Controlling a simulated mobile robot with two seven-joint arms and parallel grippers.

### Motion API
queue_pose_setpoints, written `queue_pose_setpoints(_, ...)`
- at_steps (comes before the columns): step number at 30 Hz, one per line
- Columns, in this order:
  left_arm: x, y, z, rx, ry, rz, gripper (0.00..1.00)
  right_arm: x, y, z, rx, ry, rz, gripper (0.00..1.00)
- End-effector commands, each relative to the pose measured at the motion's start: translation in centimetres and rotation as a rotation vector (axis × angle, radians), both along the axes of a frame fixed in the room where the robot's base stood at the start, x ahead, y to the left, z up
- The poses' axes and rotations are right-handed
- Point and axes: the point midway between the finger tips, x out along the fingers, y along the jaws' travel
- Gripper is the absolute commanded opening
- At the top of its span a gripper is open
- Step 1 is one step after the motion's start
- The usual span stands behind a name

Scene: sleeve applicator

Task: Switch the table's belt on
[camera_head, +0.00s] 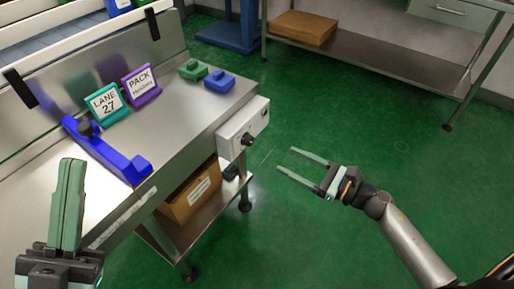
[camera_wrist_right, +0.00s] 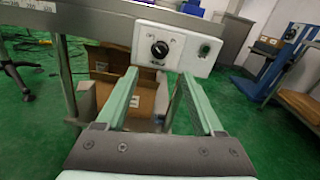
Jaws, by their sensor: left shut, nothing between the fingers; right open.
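A white control box (camera_head: 243,131) is fixed to the right end of the steel table (camera_head: 165,131). It carries a black rotary knob (camera_head: 247,140) and a second, smaller dark control (camera_head: 264,114). In the right wrist view the box (camera_wrist_right: 170,63) faces me, with the black knob (camera_wrist_right: 160,49) between my fingers' lines and a dark greenish control (camera_wrist_right: 204,50) to its right. My right gripper (camera_head: 302,166) is open and empty, to the right of the box and apart from it. My left gripper (camera_head: 70,165) is shut and empty at the lower left, above the table.
A blue applicator (camera_head: 105,152), teal and purple sign stands (camera_head: 108,103) and green and blue blocks (camera_head: 194,70) sit on the table. A cardboard box (camera_head: 190,195) lies on the shelf below. Green floor (camera_head: 330,120) is clear around my right gripper.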

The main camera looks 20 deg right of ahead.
Motion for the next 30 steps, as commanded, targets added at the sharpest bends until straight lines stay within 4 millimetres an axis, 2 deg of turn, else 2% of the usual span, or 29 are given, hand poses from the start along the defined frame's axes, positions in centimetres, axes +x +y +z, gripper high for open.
queue_pose_setpoints(9, 0.1, 0.0, -0.3, -0.002, 0.006, -0.002, 0.0, 4.9, 3.9, 0.2, 0.006, -0.002, 0.0, 0.69)
queue_pose_setpoints(15, 0.1, 0.0, -0.5, -0.003, 0.007, -0.003, 0.0, 7.4, 5.8, 0.1, 0.007, 0.001, -0.002, 0.69)
queue_pose_setpoints(21, 0.1, 0.0, -0.5, -0.004, 0.009, -0.004, 0.0, 8.6, 6.7, 0.1, 0.007, 0.003, -0.002, 0.69)
queue_pose_setpoints(30, 0.1, 0.0, -0.5, -0.005, 0.01, -0.004, 0.0, 8.7, 6.9, 0.0, 0.007, 0.004, -0.002, 0.69)
